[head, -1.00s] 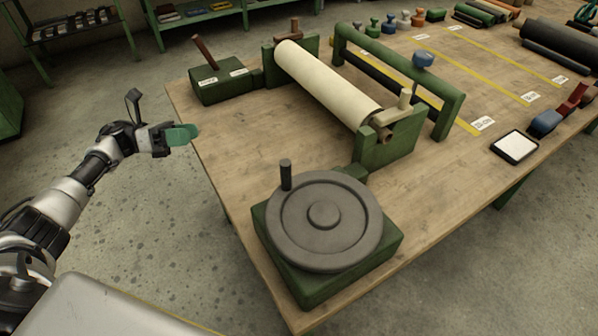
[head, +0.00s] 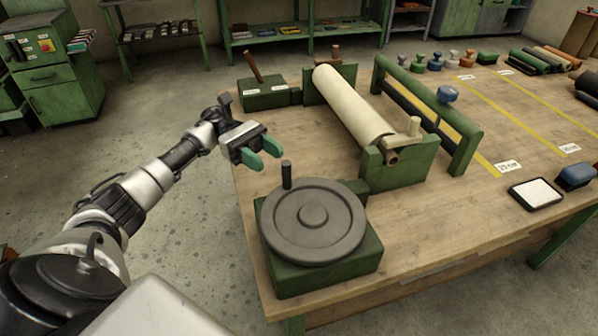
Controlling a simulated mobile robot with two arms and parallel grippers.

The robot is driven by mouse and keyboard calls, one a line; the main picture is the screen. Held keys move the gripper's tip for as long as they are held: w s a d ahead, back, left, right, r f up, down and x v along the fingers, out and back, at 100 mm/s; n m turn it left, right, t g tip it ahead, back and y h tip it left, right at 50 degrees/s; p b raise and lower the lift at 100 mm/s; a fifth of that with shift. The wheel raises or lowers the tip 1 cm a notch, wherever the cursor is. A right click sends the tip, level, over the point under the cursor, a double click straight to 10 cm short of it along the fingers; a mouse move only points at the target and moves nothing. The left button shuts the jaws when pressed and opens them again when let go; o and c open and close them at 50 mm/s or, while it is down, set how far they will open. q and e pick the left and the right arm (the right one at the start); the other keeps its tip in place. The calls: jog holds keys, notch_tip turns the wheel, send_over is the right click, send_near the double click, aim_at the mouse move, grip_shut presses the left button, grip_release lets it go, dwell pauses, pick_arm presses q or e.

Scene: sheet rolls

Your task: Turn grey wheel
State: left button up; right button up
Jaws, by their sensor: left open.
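The grey wheel (head: 335,235) lies flat on a green base (head: 322,277) at the near left corner of the wooden table. It has a round hub in its middle. A dark upright handle (head: 287,176) stands on its rim at the back left. My left gripper (head: 262,160) is open and empty, with green fingertips. It shows behind and to the left of the handle, apart from it, near the table's left edge. My right gripper is not in view.
A cream roll (head: 348,108) sits in green stands behind the wheel. A lever box (head: 268,95) stands at the back left. An ink pad (head: 537,193) lies at the right. The table front is bare.

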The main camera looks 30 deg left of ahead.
aim_at(294, 191)
pick_arm(q)
jog(key=d+p, duration=0.1)
jog(key=d, duration=0.2)
jog(key=s+d+p, duration=0.1)
jog(key=d, duration=0.3)
jog(key=shift+s+d+r, duration=0.1)
jog(key=shift+s+r, duration=0.1)
jog(key=shift+s+d+f+p, duration=0.1)
jog(key=shift+d+f+p, duration=0.05)
jog(key=shift+d+p, duration=0.25)
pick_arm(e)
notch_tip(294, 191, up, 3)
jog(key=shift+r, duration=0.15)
pick_arm(q)
jog(key=c, duration=0.7)
grip_shut()
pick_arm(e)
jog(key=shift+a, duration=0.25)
